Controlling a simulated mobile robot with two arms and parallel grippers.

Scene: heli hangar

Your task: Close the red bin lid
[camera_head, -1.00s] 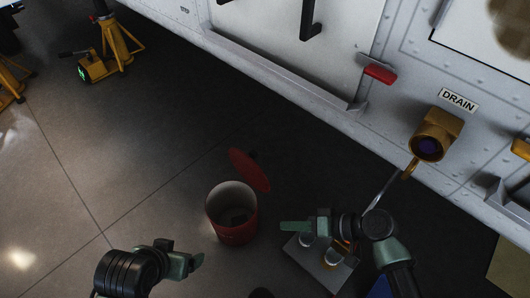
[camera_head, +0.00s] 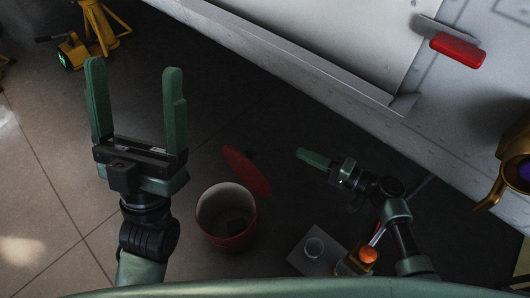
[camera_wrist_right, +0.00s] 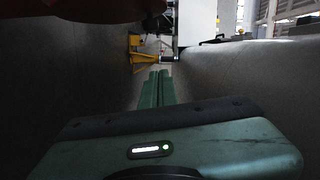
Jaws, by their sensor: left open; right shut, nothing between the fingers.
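The red bin (camera_head: 228,241) stands upright on the floor in the head view, its pale inside showing with something dark at the bottom. Its red lid (camera_head: 246,172) is open and tilted up at the bin's far side. My left gripper (camera_head: 134,80) is open and empty, left of the bin, with its fingers pointing up the picture. My right gripper (camera_head: 302,153) is shut and empty, to the right of the lid and apart from it. In the right wrist view its green fingers (camera_wrist_right: 155,88) lie together; a dark shape at the top left is unclear.
A grey tray (camera_head: 308,263) with a clear glass-like item (camera_head: 314,247) and an orange-topped item (camera_head: 368,255) is right of the bin. The white hull (camera_head: 300,50) with a red handle (camera_head: 457,50) borders the far side. Yellow stands (camera_head: 98,22) are at top left.

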